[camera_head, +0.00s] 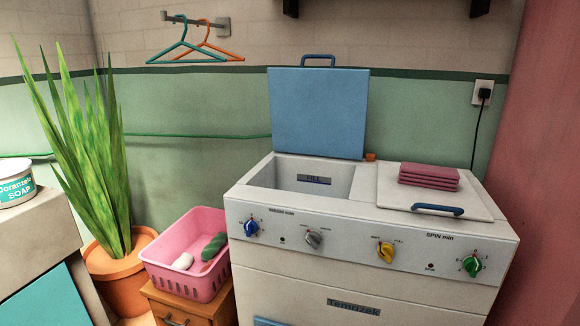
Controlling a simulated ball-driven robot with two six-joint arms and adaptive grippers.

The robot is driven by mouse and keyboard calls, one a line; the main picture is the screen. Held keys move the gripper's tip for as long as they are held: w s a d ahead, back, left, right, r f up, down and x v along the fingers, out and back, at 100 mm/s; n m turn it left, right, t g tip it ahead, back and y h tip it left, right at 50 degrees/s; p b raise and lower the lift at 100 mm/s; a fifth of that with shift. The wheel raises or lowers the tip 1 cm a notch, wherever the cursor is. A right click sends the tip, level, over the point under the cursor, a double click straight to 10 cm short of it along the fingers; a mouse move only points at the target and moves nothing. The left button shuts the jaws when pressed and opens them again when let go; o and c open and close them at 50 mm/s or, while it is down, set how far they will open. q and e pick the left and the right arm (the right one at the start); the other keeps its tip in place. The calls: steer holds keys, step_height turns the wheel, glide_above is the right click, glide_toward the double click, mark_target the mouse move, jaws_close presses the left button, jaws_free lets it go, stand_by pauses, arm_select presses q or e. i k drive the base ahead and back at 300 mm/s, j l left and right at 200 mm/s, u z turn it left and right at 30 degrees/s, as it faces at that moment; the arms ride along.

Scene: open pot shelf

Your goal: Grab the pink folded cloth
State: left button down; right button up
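The pink folded cloth (429,176) lies in a flat, layered stack on the closed white spin lid (388,197) at the right of the washing machine's top. It sits behind the lid's blue handle (437,209) and looks clear of it. Neither of my grippers shows in the head view, so I cannot see their state or where they are relative to the cloth.
The washing machine (350,285) has its blue wash lid (318,112) raised over an open tub. A pink basket (183,244) stands on a wooden cabinet to its left. A potted plant (98,165) is further left. A red wall (545,150) borders the right.

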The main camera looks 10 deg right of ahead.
mark_target(427, 176)
steer(key=z, duration=1.2)
